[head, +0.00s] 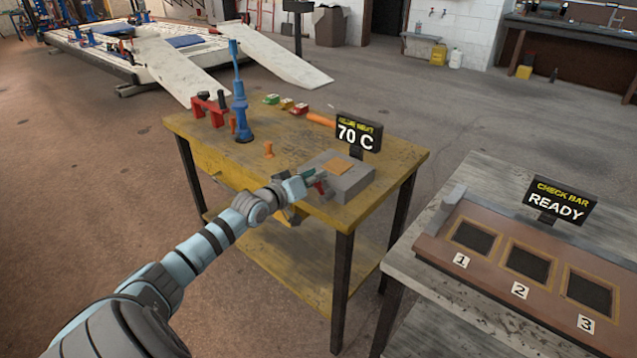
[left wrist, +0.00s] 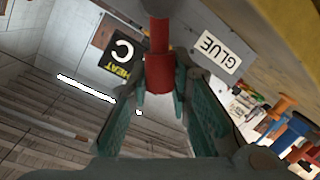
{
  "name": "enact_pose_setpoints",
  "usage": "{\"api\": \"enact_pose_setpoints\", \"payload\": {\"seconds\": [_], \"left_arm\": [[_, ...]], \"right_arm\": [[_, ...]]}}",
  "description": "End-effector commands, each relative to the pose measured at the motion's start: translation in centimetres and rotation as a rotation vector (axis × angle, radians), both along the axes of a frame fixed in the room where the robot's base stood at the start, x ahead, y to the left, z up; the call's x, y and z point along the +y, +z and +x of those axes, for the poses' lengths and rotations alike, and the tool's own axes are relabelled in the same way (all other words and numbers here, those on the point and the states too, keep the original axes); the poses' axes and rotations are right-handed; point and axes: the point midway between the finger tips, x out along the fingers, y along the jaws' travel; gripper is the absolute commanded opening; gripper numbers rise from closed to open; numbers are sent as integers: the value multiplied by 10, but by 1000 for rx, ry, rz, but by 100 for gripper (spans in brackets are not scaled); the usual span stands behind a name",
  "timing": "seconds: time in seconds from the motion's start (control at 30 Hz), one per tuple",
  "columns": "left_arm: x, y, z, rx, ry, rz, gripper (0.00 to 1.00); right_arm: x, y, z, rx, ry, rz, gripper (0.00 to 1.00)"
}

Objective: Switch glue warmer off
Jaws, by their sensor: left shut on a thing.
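The glue warmer (head: 352,184) is a grey box with an orange-tan top patch on the yellow bench. A black sign (head: 358,134) reading "70 C" stands behind it. My left gripper (head: 312,181) is at the box's left front side. In the left wrist view, my left gripper (left wrist: 162,100) has its green fingers around a red lever (left wrist: 159,70), shut on it. The lever also shows as a small red part at the box in the head view (head: 321,187). A "GLUE" label (left wrist: 216,52) shows beside it. My right gripper is not in view.
A grey table (head: 480,180) to the right carries a "CHECK BAR READY" sign (head: 560,200) and a numbered tray (head: 440,248).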

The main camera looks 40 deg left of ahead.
Motion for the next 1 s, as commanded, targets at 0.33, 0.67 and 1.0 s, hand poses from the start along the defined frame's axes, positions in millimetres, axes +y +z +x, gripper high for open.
{"api": "enact_pose_setpoints", "payload": {"seconds": [0.33,0.67,1.0], "left_arm": [[5,-6,0,-2,-1,-113,0],[6,-5,0,0,0,-126,0],[6,-5,0,-1,0,-124,40]], "right_arm": [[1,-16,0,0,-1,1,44],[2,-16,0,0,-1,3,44],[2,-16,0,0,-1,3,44]]}}
